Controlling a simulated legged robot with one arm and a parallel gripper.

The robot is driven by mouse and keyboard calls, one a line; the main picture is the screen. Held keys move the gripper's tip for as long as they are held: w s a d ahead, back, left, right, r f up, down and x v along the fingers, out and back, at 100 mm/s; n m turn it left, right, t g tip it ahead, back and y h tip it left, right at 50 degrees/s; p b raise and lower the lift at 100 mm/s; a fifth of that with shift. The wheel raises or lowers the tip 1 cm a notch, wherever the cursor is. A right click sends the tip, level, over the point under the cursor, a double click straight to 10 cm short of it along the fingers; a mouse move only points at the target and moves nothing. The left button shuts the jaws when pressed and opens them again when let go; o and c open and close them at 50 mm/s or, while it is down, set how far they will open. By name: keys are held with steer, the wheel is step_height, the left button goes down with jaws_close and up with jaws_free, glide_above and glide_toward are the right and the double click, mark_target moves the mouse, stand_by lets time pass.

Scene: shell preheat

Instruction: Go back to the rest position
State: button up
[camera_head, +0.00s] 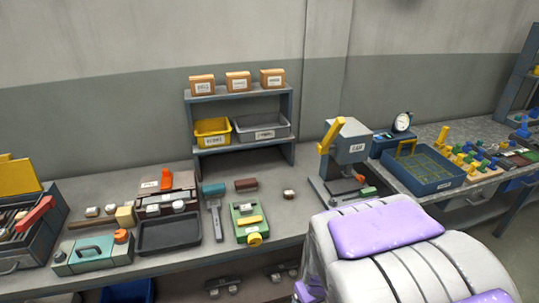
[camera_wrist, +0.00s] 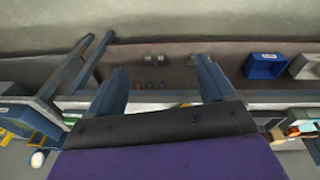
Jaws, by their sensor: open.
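My gripper (camera_wrist: 160,72) shows in the wrist view, with its two blue-grey fingers wide apart and nothing between them. It is open and empty. Beyond the fingers the wrist view shows a bench edge, a dark surface and a grey wall. In the head view my white and purple arm fills the lower right, and the gripper itself cannot be made out there.
A workbench (camera_head: 282,235) runs along the wall. It carries a black tray (camera_head: 168,232), a shelf (camera_head: 240,95) with bins and boxes, a press (camera_head: 348,150) and a blue crate (camera_head: 425,178).

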steer(key=s+d+r+m+g, duration=0.1)
steer(key=s+r+m+g, duration=0.1)
steer(key=s+r, duration=0.3)
steer(key=s+d+r+m+g, duration=0.1)
steer(key=s+r, duration=0.5)
steer(key=s, duration=0.8)
steer(key=shift+s+d+m+g, duration=0.2)
steer(key=shift+d+m+g, duration=0.2)
steer(key=shift+d+m, duration=0.35)
steer(key=shift+a, duration=0.1)
